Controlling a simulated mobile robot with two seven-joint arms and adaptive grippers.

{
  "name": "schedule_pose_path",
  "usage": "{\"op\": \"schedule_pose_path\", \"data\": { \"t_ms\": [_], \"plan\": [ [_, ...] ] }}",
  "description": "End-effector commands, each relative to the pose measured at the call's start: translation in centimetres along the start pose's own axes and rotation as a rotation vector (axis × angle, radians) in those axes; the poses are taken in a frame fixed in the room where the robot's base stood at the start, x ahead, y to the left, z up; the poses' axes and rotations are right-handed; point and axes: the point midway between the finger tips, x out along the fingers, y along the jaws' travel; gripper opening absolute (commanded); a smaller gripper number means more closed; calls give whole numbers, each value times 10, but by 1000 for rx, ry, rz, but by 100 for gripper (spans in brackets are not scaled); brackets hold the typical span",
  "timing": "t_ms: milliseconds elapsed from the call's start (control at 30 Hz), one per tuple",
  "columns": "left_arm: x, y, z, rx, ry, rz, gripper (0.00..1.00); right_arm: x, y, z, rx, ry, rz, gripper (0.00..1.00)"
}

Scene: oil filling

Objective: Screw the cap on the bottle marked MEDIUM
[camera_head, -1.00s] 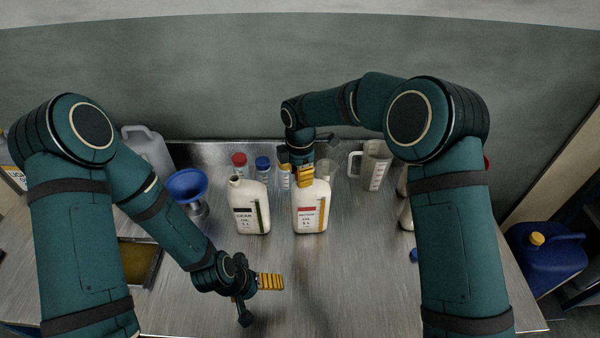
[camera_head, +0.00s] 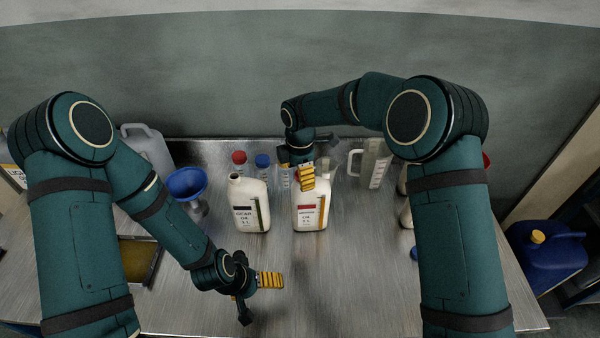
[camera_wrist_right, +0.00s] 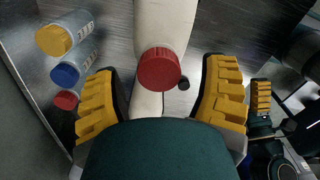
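The white bottle with a red-banded label (camera_head: 310,218) stands upright on the table; its small print is hard to read, but "OIL" shows. A red cap (camera_wrist_right: 159,69) sits at the top of the white bottle (camera_wrist_right: 165,22) in the right wrist view; how far it is screwed on cannot be told. My right gripper (camera_head: 307,178) is over the bottle's top and hides the cap in the head view. In the wrist view its yellow fingers (camera_wrist_right: 162,85) are apart, either side of the cap, with gaps. My left gripper (camera_head: 268,281) is low at the front, away from the bottles.
A bottle marked GEAR OIL (camera_head: 248,215) stands close on the left. Small containers with red (camera_head: 239,158) and blue (camera_head: 262,161) caps stand behind. A blue funnel (camera_head: 187,185) is at left, a clear jug (camera_head: 377,160) at right. The front middle of the table is clear.

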Motion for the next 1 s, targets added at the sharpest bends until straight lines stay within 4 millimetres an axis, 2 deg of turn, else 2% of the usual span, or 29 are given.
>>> {"op": "schedule_pose_path", "data": {
  "t_ms": [367,467,800,1000],
  "plan": [
    [0,0,0,0,0,0,91,-7,0,0,0,0,2,71],
    [0,0,0,0,0,0,91,-20,1,0,1,0,4,71],
    [0,0,0,0,0,0,91,-87,0,0,0,0,4,71],
    [0,0,0,0,0,0,91,-113,0,0,0,0,2,71]
  ]
}}
